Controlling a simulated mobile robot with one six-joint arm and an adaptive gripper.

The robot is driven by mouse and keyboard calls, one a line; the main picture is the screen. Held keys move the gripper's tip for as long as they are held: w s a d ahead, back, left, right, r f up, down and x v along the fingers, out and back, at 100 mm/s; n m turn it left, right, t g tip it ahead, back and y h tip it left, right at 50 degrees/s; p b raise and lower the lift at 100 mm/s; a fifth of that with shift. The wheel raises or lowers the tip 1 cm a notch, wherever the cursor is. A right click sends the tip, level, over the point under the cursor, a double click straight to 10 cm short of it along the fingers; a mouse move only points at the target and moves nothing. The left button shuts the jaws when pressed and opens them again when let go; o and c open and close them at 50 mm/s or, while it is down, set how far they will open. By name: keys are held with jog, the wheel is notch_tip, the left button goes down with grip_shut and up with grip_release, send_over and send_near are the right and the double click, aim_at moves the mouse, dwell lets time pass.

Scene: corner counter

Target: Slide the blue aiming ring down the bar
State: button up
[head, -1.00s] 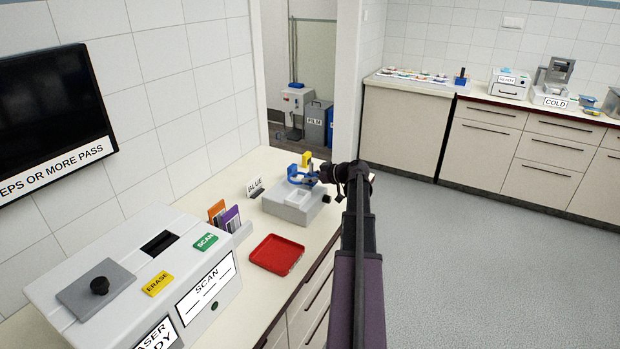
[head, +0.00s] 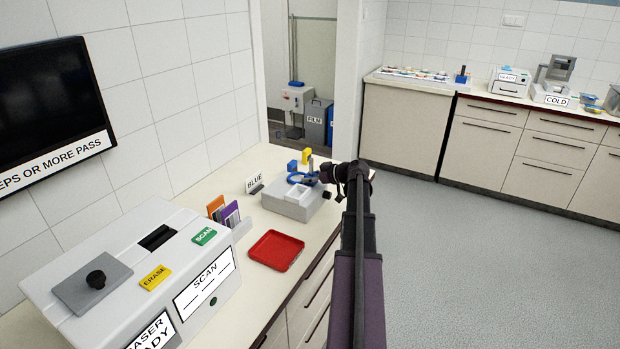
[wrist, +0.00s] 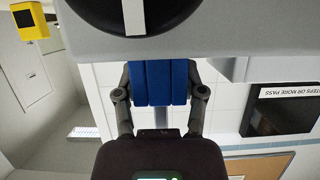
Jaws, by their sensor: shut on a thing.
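The blue aiming ring (head: 301,179) sits low over the pale grey device (head: 291,205) on the left counter, beside an upright bar (head: 310,164). A yellow block (head: 307,155) and a small blue block (head: 292,165) stand behind it. My gripper (head: 326,173) reaches in from the right at the ring's side. In the wrist view, which is upside down, my gripper (wrist: 161,85) is shut on a ribbed blue part of the ring (wrist: 163,78). The rest of the ring is hidden there behind a grey body (wrist: 230,30) with a black round part. The yellow block (wrist: 30,20) shows at top left.
A BLUE sign (head: 254,184) stands left of the device. A red tray (head: 276,250), a coloured card rack (head: 228,215) and the large scanner (head: 150,265) lie nearer. Open floor (head: 480,240) is at right.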

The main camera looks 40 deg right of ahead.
jog(key=shift+f, duration=0.15)
jog(key=o, duration=1.2)
jog(key=shift+r, duration=0.2)
notch_tip(320, 180, up, 13)
jog(key=p, duration=1.3)
jog(key=shift+f, duration=0.15)
